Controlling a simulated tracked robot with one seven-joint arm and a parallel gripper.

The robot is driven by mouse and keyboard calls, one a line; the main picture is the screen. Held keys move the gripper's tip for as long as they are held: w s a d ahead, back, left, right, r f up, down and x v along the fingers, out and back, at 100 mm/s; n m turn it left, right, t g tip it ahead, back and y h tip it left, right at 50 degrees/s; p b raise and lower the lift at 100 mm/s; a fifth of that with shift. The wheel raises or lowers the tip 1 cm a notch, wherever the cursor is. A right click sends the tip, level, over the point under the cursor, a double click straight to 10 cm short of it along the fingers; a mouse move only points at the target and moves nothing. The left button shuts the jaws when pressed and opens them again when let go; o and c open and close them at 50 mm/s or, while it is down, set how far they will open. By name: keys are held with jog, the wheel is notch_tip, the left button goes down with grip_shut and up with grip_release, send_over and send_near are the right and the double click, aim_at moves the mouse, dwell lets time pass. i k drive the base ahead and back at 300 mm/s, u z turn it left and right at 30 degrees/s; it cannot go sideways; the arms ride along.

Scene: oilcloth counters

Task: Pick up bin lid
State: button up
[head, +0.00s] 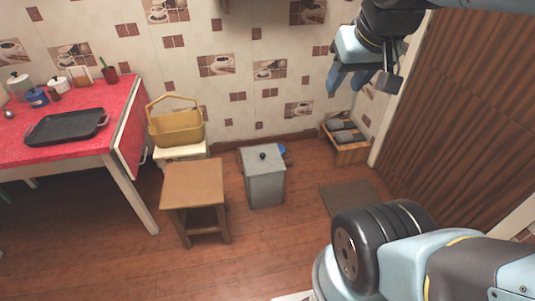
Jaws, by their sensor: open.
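The bin lid (262,158) is a flat grey square with a dark round knob in its middle. It lies on top of the grey bin (265,187), which stands upright on the wooden floor. My gripper (362,84) is open and empty, high up at the upper right of the head view. It is well apart from the lid, above and to the right of it in the picture.
A wooden stool (193,184) stands just left of the bin. A yellow basket (176,128) sits behind it. A red-topped counter (50,137) with a black tray is at left. A wooden shoe rack (352,153) and a mat (347,196) are at right.

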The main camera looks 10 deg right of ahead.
aim_at(265, 159)
jog(key=u, duration=0.15)
jog(key=i, duration=0.95)
jog(key=z, duration=0.1)
